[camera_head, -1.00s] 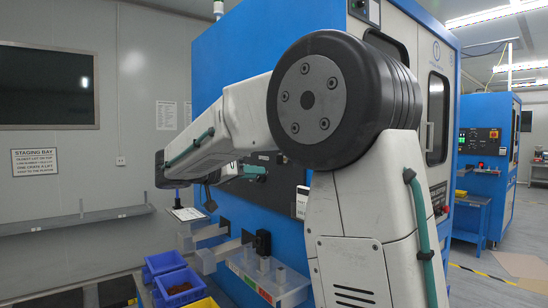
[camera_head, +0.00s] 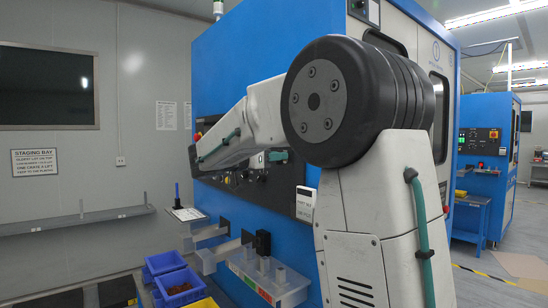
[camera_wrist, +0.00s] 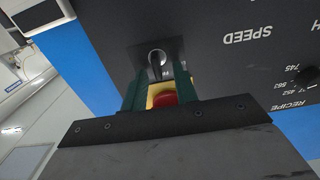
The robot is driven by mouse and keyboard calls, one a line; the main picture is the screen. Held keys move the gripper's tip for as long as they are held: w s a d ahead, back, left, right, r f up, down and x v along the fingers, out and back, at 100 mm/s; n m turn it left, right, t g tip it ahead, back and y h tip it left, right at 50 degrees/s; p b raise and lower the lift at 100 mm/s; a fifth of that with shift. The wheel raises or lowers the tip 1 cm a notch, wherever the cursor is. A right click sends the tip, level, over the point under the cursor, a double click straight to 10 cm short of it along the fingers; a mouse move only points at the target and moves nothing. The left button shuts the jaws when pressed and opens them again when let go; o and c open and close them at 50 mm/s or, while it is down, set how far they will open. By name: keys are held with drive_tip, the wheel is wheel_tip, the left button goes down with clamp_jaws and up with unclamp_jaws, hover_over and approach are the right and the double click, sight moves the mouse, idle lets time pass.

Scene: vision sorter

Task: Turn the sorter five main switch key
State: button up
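The main switch key (camera_wrist: 157,58) shows in the wrist view as a small silver round shape on a dark square plate. My gripper (camera_wrist: 158,68) points at it with two dark green fingers spread apart, one on each side just below the key. Whether the fingertips touch the key or plate I cannot tell. A red button on yellow (camera_wrist: 163,98) shows between the fingers, partly hidden by the gripper body. In the head view the dark control panel (camera_head: 240,190) is on the blue machine; my arm hides its upper part, and the key cannot be made out there.
The panel carries a SPEED label and a RECIPE knob (camera_wrist: 306,75) to the right. Below the panel in the head view are a clear rack (camera_head: 262,285), blue bins (camera_head: 165,262) and a small shelf with a clipboard (camera_head: 187,214). A second blue machine (camera_head: 490,130) stands far right.

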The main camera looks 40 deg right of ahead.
clamp_jaws()
drive_tip(key=shift+n, duration=0.3)
drive_tip(key=n, duration=0.5)
drive_tip(key=w+f+n, duration=0.1)
drive_tip(key=n, duration=1.1)
drive_tip(key=shift+w+f, duration=0.15)
drive_tip(key=shift+n, duration=0.3)
idle(0.3)
